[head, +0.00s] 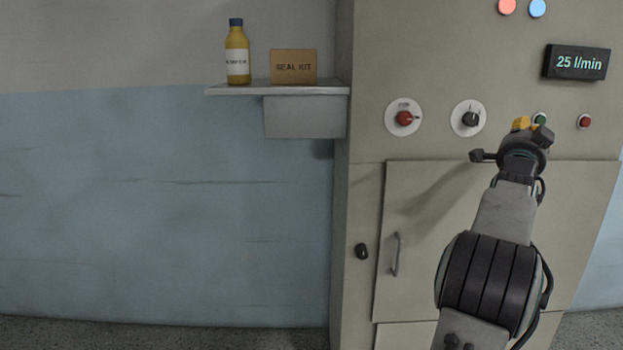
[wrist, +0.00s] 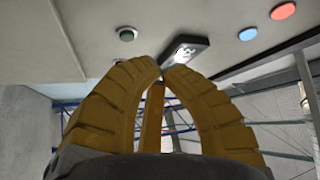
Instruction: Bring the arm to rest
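My arm reaches up in front of the beige cabinet (head: 440,60) at the right of the head view. My gripper (head: 530,122) is at the panel's row of controls and overlaps the green button (head: 540,118) in that view. In the wrist view, the yellow fingers of my gripper (wrist: 162,70) curve together and their tips almost meet, with nothing seen between them.
A display (head: 577,62) reads 25 l/min. A red knob (head: 404,118), a black knob (head: 470,119) and a red button (head: 584,122) are near my gripper. A shelf (head: 240,90) holds a yellow bottle (head: 237,55) and a seal kit box (head: 294,67). The blue wall at left is clear.

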